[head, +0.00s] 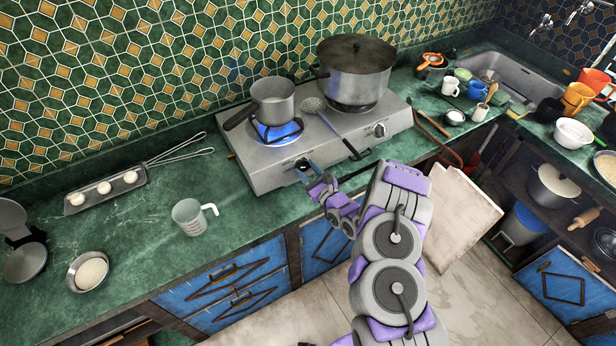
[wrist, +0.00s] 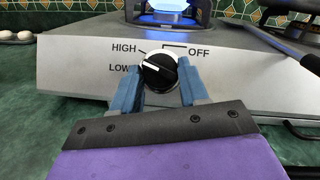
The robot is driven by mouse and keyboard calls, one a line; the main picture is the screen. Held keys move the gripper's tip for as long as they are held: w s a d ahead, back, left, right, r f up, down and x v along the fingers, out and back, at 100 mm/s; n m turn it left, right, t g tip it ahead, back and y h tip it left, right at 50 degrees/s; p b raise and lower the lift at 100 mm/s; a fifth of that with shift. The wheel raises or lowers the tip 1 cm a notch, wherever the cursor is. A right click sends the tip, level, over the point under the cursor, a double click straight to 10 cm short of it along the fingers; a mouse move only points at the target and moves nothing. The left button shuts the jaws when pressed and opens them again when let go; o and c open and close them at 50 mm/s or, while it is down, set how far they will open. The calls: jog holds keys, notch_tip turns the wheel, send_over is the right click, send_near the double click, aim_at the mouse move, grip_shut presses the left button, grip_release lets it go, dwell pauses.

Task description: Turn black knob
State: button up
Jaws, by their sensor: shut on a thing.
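The black knob (wrist: 159,72) is on the front of the gas hotplate (wrist: 80,60), with HIGH, LOW and OFF marked around it. Its white pointer line is tilted toward the left, close to LOW. My gripper (wrist: 157,88) has its two blue fingers on either side of the knob and is shut on it. In the head view my gripper (head: 309,172) is at the left front of the hotplate (head: 262,178), and the knob is largely hidden behind it. A blue flame (head: 278,131) burns at the left burner.
A saucepan (head: 272,102) stands over the flame, its handle pointing left. A large lidded pot (head: 355,72) is on the right burner. A skimmer (head: 330,124) lies between them. A measuring cup (head: 190,217) stands on the counter to the left.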

jog(key=shift+s+a+f+m+t+h+b, duration=0.15)
jog(key=shift+m+t+h+b, duration=0.35)
jog(key=shift+m+b, duration=0.7)
jog(key=shift+a+m+t+h+b, duration=0.1)
jog(key=shift+m+t+h+b, duration=0.2)
jog(key=shift+m+h+b, duration=0.9)
jog(key=shift+m+b, duration=0.7)
jog(key=shift+m, duration=0.2)
jog(key=shift+m+t+h, duration=0.3)
jog(key=o, duration=1)
jog(key=shift+o, duration=0.2)
jog(key=p+v, duration=0.6)
jog(key=v, duration=1.1)
jog(key=shift+d, duration=0.15)
